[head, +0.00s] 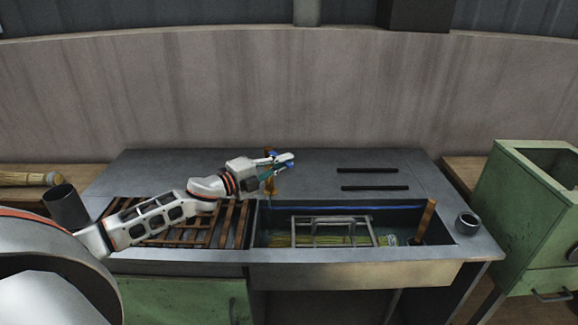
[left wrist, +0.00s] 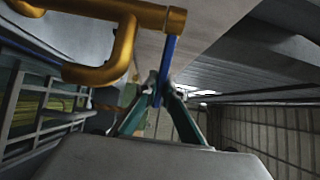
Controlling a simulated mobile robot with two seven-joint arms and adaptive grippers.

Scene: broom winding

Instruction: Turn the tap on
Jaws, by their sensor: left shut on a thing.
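The brass tap (head: 270,186) stands at the back left edge of the sink; my left gripper partly hides it. In the left wrist view its brass spout and body (left wrist: 110,72) fill the upper left. A blue handle (left wrist: 169,62) comes down from the brass body between the fingers. My left gripper (head: 288,160) is shut on this blue handle, and its fingertips (left wrist: 160,92) close around the handle's lower part. No stream from the spout can be made out. My right gripper is not in view.
The sink (head: 400,262) holds dark water, a metal rack (head: 332,218), straw bundles and a leaning wooden stick (head: 426,222). A slatted wooden grate (head: 235,222) lies left of it. A grey cup (head: 467,222) stands at the right edge, a dark cylinder (head: 67,207) at the left.

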